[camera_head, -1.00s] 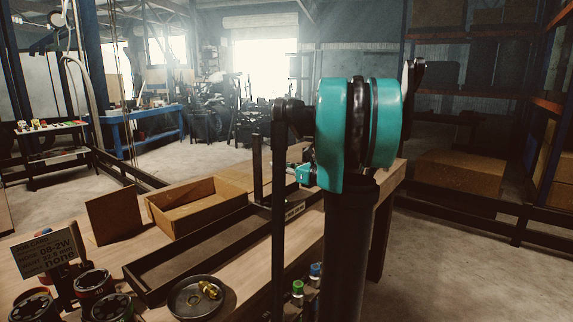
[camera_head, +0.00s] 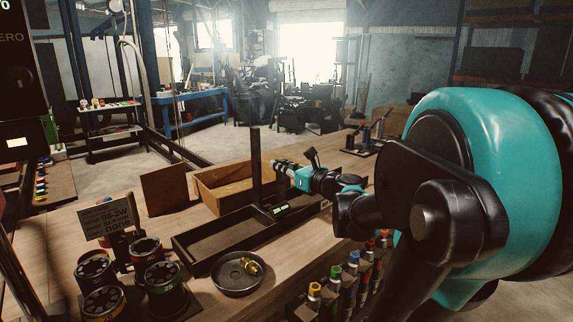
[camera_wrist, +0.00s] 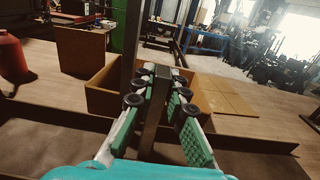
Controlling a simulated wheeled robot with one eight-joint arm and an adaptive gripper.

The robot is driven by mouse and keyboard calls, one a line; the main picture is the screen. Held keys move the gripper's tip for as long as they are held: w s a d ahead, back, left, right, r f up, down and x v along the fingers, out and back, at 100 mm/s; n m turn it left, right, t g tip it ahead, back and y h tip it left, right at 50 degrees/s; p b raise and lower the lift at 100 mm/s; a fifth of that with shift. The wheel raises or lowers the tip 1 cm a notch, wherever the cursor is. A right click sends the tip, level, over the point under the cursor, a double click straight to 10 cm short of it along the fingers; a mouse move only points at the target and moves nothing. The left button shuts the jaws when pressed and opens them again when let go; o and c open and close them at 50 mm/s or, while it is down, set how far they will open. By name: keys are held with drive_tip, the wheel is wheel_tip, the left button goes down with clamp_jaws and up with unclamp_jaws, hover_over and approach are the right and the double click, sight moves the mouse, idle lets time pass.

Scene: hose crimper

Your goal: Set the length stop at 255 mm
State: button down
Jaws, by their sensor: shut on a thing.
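The length stop is a dark upright post (camera_head: 256,170) on a low foot with a small lit display (camera_head: 280,209), too small to read. It stands at the far end of a long dark trough (camera_head: 215,241) on the bench. My gripper (camera_head: 283,167) reaches in from the right at the post, above the display. In the wrist view my gripper (camera_wrist: 155,100) has its green-padded fingers on both sides of a dark bar (camera_wrist: 151,115), shut on it. The bar looks like part of the stop. The tall post (camera_wrist: 131,45) also rises just beyond the fingers.
An open wooden box (camera_head: 222,188) and an upright brown panel (camera_head: 165,188) stand behind the trough. A job card (camera_head: 104,219), several die sets (camera_head: 163,288) and a round dish (camera_head: 238,274) with brass fittings lie nearer. Coloured-capped tools (camera_head: 350,270) line the front edge.

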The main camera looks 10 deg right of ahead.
drive_tip(key=c, duration=1.5)
unclamp_jaws()
drive_tip(key=shift+c, duration=0.2)
drive_tip(key=v, duration=1.2)
